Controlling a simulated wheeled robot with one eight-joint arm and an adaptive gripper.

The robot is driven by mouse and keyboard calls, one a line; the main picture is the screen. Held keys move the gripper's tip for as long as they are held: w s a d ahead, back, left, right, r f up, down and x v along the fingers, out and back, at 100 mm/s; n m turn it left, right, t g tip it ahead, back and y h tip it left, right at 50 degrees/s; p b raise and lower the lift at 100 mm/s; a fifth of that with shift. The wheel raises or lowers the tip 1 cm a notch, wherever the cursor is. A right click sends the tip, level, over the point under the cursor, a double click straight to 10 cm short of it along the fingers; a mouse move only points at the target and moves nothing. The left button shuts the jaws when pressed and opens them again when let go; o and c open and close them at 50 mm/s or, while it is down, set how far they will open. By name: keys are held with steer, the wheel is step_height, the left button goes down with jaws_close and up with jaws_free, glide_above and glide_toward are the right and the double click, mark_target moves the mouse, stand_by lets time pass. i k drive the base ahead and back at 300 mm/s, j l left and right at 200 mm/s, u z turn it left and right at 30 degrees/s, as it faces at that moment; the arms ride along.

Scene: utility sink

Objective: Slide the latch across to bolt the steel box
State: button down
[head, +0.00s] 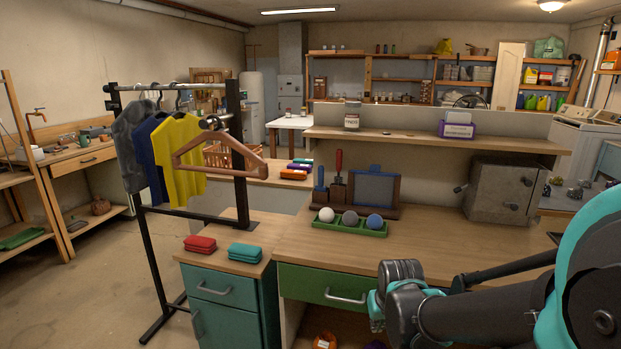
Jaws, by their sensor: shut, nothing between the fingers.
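The grey steel box (505,188) stands at the right of the wooden workbench, below the shelf. Small grey metal fittings show on it: one at its left edge (460,188) and two on its front, an upper one (527,181) and a lower one (511,206). At this size I cannot tell which is the latch or how far across it lies. My gripper (377,312) is shut and empty, pointing down in front of the bench's front edge. It is left of the box, nearer the camera and apart from it. My arm comes in from the lower right.
The workbench (430,243) is clear in the middle. A green tray (349,231) with three balls and a tool rack (372,190) stand at its left. The shelf (430,138) overhangs the back. A clothes rack (238,150) with a wooden hanger stands farther left.

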mark_target(514, 207)
steer(key=z, duration=1.25)
